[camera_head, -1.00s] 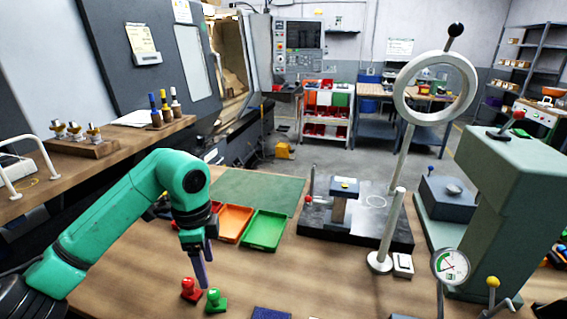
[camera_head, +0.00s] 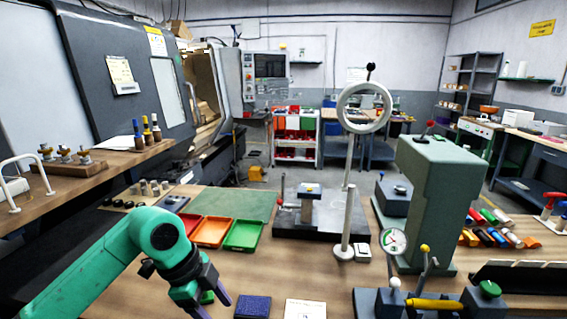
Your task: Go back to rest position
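My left gripper (camera_head: 211,304) comes in from the lower left on a green arm. It points down over the front of the wooden bench, in front of the orange and green trays. Its two dark fingers look spread apart, with nothing seen between them. A green stamp-like knob (camera_head: 207,297) shows just behind the fingers and is mostly hidden. My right gripper and arm are not in this view.
Red, orange (camera_head: 211,231) and green (camera_head: 243,236) trays sit behind my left gripper. A blue pad (camera_head: 252,307) and white card (camera_head: 305,309) lie to its right. A ring magnifier (camera_head: 348,190) and green press (camera_head: 435,195) stand further right. A yellow-handled fixture (camera_head: 433,304) is at front right.

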